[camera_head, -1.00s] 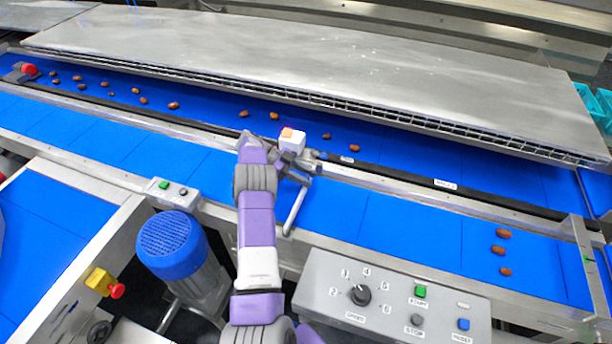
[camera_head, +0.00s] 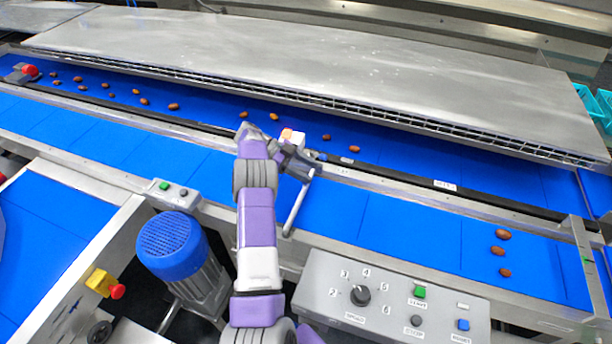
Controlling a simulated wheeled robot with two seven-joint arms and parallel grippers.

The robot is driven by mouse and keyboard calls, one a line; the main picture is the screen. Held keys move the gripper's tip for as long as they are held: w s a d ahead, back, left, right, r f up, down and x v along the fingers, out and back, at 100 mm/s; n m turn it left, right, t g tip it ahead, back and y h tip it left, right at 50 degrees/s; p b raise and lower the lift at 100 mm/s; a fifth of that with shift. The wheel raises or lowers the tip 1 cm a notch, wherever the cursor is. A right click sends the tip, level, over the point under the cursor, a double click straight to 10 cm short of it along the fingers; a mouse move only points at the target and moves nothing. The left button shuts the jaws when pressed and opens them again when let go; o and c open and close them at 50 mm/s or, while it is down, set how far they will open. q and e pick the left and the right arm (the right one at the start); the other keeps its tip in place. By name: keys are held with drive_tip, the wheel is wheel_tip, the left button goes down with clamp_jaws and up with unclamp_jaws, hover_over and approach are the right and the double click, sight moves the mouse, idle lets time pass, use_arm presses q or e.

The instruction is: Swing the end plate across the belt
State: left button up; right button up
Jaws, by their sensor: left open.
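A narrow grey metal plate (camera_head: 584,258) with a small green mark stands at the right end of the near blue belt (camera_head: 400,232); it looks like the end plate and lies across that belt. Several brown dates, one of them (camera_head: 502,234), lie on the belt just left of it. My left gripper (camera_head: 308,170) is open over the rail between the two belts, far to the left of the plate. A slim grey bar (camera_head: 298,208) slants across the near belt just below the gripper; I cannot tell whether they touch. My right gripper is out of view.
A white block with an orange top (camera_head: 296,137) sits behind my gripper, partly hidden. A control box (camera_head: 390,295) with a knob and buttons stands in front. A blue motor (camera_head: 170,245) is at left. A wide metal cover (camera_head: 300,60) overhangs the far belt.

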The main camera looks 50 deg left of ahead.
use_arm(q)
wheel_tip(320, 180, up, 6)
drive_tip(key=shift+r, duration=0.15)
idle(0.6)
